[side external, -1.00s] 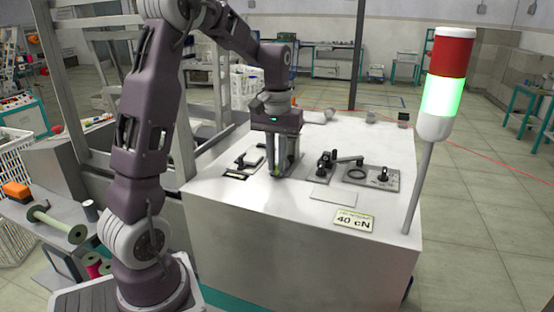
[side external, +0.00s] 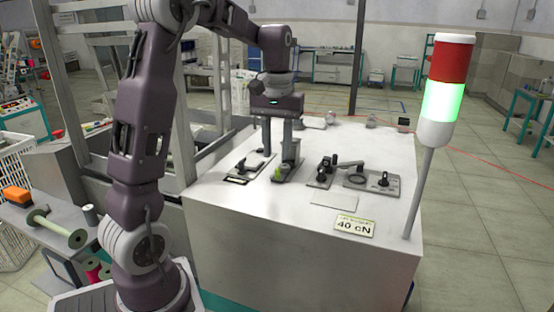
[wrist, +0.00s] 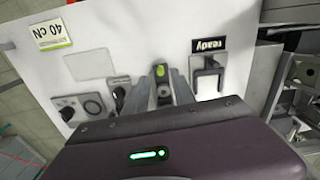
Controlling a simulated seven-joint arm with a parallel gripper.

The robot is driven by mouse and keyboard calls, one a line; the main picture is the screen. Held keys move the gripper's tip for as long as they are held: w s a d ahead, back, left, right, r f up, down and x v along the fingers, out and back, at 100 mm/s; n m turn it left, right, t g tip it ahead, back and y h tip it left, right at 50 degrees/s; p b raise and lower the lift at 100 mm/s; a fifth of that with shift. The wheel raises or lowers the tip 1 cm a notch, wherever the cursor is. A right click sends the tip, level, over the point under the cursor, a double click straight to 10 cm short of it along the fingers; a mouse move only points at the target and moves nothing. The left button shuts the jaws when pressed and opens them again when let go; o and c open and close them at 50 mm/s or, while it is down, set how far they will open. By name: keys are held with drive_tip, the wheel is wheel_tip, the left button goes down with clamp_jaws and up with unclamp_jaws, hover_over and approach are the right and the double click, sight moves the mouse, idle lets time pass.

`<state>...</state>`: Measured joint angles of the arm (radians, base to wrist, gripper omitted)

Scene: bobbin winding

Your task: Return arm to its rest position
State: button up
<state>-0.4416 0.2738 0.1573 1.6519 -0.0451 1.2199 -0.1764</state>
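My arm reaches over the white workbench (side external: 300,215) from the left, its wrist pointing down. My gripper (side external: 277,150) is open and empty, its two fingers apart above the bench's left part. Below the right finger stands a small grey device with a green part (side external: 281,174); in the wrist view the green part (wrist: 160,71) shows between the fingers. The rest position itself is not marked in any view.
Knobs and a lever (side external: 345,166) are to the right, with a "40 cN" card (side external: 355,225) in front. A signal tower (side external: 443,95) glows green. Spools (side external: 58,228) lie lower left.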

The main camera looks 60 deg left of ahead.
drive_tip(key=shift+r, duration=1.1)
drive_tip(key=s+d+r+m+t, duration=0.2)
drive_tip(key=s+d, duration=0.2)
drive_tip(key=d, duration=0.3)
drive_tip(key=s+d+r+m+t, duration=0.1)
drive_tip(key=s+d+r+m, duration=0.15)
drive_tip(key=s+d, duration=0.35)
drive_tip(key=s+d+f+m+t, duration=0.2)
drive_tip(key=s+d+f+m, duration=0.2)
drive_tip(key=s, duration=0.4)
drive_tip(key=d+f, duration=0.1)
drive_tip(key=d, duration=0.1)
drive_tip(key=shift+d+t, duration=0.3)
drive_tip(key=shift+d, duration=0.1)
